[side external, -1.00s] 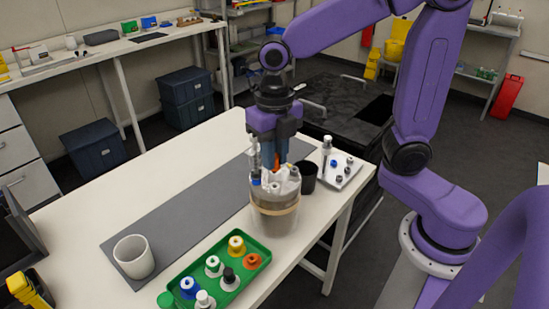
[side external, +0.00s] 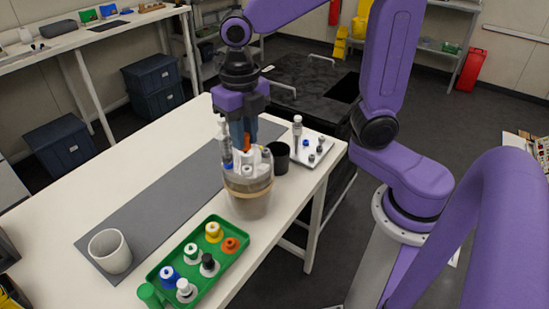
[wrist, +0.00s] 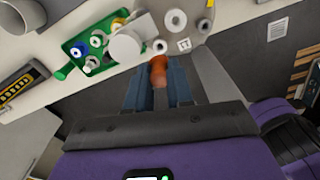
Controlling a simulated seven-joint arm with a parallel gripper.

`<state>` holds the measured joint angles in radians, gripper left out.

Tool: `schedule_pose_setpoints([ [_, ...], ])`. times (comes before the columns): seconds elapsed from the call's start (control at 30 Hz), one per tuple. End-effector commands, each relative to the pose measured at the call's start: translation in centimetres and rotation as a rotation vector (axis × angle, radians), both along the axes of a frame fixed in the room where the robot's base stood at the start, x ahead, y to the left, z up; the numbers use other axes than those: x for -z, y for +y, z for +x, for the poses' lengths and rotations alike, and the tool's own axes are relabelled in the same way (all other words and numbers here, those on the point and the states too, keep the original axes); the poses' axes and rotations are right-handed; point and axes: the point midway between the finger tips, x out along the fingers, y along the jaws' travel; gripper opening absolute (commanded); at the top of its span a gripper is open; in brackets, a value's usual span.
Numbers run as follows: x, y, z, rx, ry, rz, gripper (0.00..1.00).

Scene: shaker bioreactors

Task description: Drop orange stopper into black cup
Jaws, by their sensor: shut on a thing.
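My gripper (side external: 241,138) points down above the beige container of upright pieces and is shut on the orange stopper (side external: 247,145). In the wrist view the orange stopper (wrist: 158,72) sits between the tips of my blue fingers. The black cup (side external: 279,158) stands upright on the table just right of the beige container, close beside it. My gripper is left of and higher than the cup. The cup's inside is mostly hidden, and I cannot clearly pick the cup out in the wrist view.
The beige container (side external: 249,200) stands below my gripper. A white tray (side external: 325,146) with small parts lies right of the black cup. A green tray (side external: 222,268) of coloured stoppers and a white cup (side external: 110,253) are nearer the camera. The grey mat (side external: 160,203) is mostly clear.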

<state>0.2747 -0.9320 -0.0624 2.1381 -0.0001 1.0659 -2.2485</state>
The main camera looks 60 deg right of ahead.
Motion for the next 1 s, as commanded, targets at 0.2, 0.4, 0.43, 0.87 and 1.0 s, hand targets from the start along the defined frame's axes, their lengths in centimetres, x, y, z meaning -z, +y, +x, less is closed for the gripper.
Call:
schedule_pose_setpoints([
  [0.2,0.0,0.0,0.0,0.0,0.0,0.0,0.0],
  [0.4,0.0,0.0,0.0,0.0,0.0,0.0,0.0],
  [0.43,0.0,0.0,0.0,0.0,0.0,0.0,0.0],
  [0.87,-5.4,0.0,0.1,0.003,-0.004,0.003,0.0],
  [1.0,-5.0,-2.8,1.3,0.117,0.0,-0.001,0.0],
])
